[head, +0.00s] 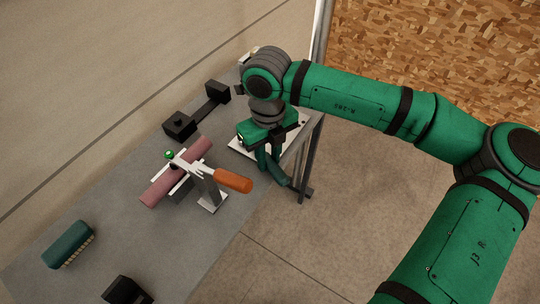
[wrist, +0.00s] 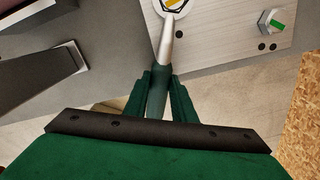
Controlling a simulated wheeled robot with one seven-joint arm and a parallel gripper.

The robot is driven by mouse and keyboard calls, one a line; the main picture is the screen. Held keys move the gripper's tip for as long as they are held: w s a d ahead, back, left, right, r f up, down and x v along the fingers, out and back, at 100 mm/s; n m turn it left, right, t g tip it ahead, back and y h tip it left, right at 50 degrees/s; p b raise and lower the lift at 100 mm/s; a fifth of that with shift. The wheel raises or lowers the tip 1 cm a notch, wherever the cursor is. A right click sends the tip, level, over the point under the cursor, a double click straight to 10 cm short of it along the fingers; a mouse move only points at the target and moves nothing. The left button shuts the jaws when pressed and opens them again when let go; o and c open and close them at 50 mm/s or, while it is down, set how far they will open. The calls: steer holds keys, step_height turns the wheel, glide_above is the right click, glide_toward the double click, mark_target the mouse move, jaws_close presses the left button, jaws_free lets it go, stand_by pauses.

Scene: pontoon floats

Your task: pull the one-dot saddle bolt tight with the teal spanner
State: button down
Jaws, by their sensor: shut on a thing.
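My gripper (wrist: 162,98) is shut on the teal spanner (wrist: 157,92), gripping its teal handle; the silver shank (wrist: 166,45) runs up from the fingers in the wrist view. The spanner's far end meets a bolt with a yellow stripe (wrist: 174,4) at the top edge, partly cut off; I cannot tell how fully it sits on it. A second bolt with a green stripe (wrist: 274,22) stands to the right on the pale plate (wrist: 225,30), with small dark dots beside it. In the head view, the spanner (head: 272,170) hangs below my gripper (head: 266,150) at the table's right edge.
On the grey table (head: 110,215) a clamp with an orange handle (head: 233,180) holds a pink bar (head: 158,188). Black blocks (head: 180,125) stand behind it. A teal brush (head: 68,243) lies at the left, a black object (head: 127,291) at the front. The floor at right is open.

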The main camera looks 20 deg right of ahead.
steer(key=shift+a, duration=0.15)
steer(key=shift+a+m, duration=0.3)
steer(key=shift+m, duration=0.1)
steer(key=shift+s+a+m, duration=0.15)
steer(key=shift+a+m, duration=0.65)
stand_by(0.8)
steer(key=shift+a+m, duration=0.25)
steer(key=shift+m, duration=0.05)
steer(key=shift+a, duration=0.15)
stand_by(0.3)
steer(key=shift+a+m, duration=0.3)
steer(key=shift+m, duration=0.2)
steer(key=shift+a, duration=0.2)
steer(key=shift+a+m, duration=0.3)
steer(key=shift+m, duration=0.2)
